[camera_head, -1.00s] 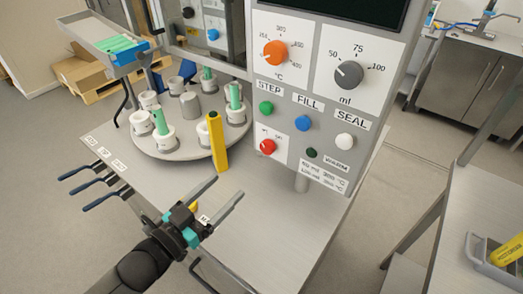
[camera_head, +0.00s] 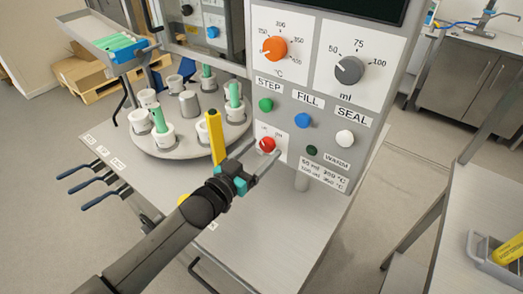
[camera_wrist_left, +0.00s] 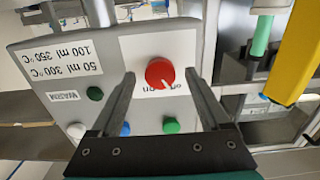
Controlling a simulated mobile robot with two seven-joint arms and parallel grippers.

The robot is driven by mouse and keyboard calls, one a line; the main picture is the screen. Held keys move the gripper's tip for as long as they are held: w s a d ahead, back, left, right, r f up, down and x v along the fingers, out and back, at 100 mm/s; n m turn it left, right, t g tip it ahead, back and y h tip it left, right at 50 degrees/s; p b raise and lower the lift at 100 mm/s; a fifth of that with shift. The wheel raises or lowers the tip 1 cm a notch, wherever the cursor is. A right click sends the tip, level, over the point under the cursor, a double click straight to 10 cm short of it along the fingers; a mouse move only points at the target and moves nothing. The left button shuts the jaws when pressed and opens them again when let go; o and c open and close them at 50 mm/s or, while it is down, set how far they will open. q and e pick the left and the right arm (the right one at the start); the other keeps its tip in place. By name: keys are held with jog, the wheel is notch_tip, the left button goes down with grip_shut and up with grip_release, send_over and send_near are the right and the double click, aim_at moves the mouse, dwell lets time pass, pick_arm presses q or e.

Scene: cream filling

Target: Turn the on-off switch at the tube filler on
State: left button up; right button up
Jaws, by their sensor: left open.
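The on-off switch is a red round knob (camera_head: 266,144) on a white label on the front panel of the tube filler (camera_head: 292,117). It also shows in the left wrist view (camera_wrist_left: 160,71), upside down, with its white mark toward the lower right. My left gripper (camera_head: 268,150) is open at the panel, one finger on each side of the knob. In the left wrist view its fingers (camera_wrist_left: 160,75) stand apart with a gap around the knob. I cannot tell whether the fingertips reach past the knob's face. My right gripper is not in view.
A yellow post (camera_head: 216,138) stands close left of my left gripper. Behind it is a round turntable (camera_head: 185,148) with white holders and green tubes. Green, blue and white buttons sit above the switch. The tabletop in front (camera_head: 275,225) is clear.

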pick_arm(q)
jog(key=shift+w+d, duration=0.2)
jog(key=shift+w, duration=0.05)
grip_shut()
dwell(0.6)
